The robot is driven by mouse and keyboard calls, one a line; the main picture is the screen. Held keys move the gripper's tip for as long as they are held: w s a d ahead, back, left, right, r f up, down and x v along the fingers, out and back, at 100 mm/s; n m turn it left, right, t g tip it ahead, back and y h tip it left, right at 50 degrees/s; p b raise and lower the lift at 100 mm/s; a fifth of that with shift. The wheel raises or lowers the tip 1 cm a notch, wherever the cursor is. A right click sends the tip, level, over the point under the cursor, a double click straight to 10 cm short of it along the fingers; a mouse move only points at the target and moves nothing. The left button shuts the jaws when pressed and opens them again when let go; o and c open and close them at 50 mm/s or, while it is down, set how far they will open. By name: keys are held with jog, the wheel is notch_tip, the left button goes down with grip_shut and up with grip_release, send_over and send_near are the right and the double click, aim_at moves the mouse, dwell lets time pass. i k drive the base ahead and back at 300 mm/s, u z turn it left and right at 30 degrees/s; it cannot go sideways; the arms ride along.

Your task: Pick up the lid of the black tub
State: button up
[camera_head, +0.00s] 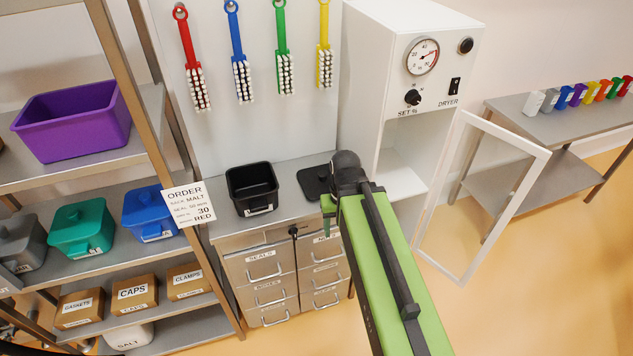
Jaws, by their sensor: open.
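The black tub (252,187) stands open on the grey counter, with a white label on its front. A flat black lid (313,185) with a small raised handle lies on the counter to the right of the tub, apart from it. My green and black arm reaches in from the bottom right and covers the lid's right part. My gripper (328,217) shows only in part, pointing down near the counter's front edge, below and right of the lid in the picture. It is open, and I see nothing in it.
A white dryer (405,100) stands right of the counter, its framed door (483,195) swung open. Shelves with a purple tub (68,122) and lidded tubs are at left. Brushes hang behind the counter.

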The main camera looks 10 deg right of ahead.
aim_at(315, 181)
jog(key=u, duration=1.55)
jog(key=k, duration=0.7)
jog(key=z, duration=0.5)
jog(key=i, duration=1)
jog(key=u, duration=0.05)
